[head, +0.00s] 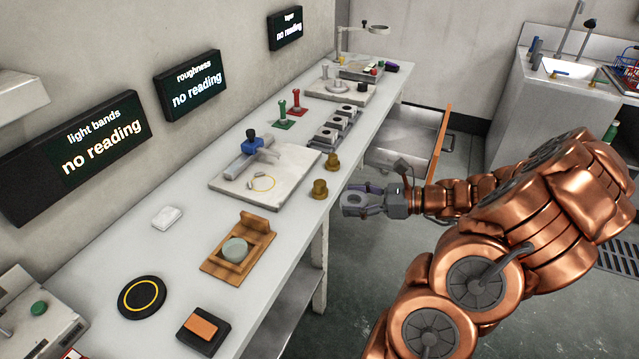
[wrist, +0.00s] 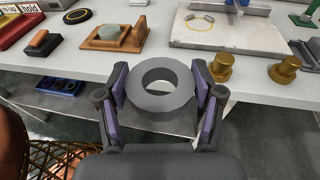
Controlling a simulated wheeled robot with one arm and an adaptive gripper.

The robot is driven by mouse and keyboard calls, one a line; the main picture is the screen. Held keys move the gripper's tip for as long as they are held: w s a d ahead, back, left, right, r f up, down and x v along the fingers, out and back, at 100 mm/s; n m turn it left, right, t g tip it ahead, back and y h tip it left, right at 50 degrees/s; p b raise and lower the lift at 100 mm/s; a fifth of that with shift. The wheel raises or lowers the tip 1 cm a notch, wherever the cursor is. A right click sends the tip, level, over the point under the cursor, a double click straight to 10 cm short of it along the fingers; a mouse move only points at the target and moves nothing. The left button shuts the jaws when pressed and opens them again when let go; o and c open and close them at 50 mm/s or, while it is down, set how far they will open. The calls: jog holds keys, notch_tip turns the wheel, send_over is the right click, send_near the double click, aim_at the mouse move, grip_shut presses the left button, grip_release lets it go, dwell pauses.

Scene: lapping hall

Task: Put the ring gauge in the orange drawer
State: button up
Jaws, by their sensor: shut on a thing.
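The ring gauge (wrist: 160,103) is a thick grey ring with a round hole. My gripper (wrist: 160,95) is shut on it, one purple-padded finger on each side, in the wrist view. In the head view the ring gauge (head: 353,201) is held in my gripper (head: 362,202), in the air just off the front edge of the bench. The orange drawer (head: 438,148) is pulled open beyond my gripper, under the far part of the bench.
The bench (head: 195,190) runs along the wall. Two brass weights (head: 320,188) stand near its edge, close to my gripper. A stone plate (head: 235,187), a wooden stand (head: 225,267) and a rack of grey blocks (head: 335,130) are on it. Open floor (head: 335,325) lies in front.

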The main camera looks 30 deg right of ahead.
jog(key=p, duration=0.3)
send_over(320, 183)
jog(key=s, duration=0.1)
jog(key=shift+f, duration=0.7)
jog(key=shift+w+f+p, duration=0.2)
jog(key=shift+w+f, duration=0.05)
jog(key=shift+f, duration=0.25)
jog(key=shift+w+f+p, duration=0.15)
jog(key=shift+w+f, duration=0.1)
jog(key=shift+f, duration=0.2)
jog(key=shift+f+p, duration=0.3)
jog(key=shift+f, duration=0.35)
jog(key=shift+f, duration=0.2)
jog(key=o, duration=1.3)
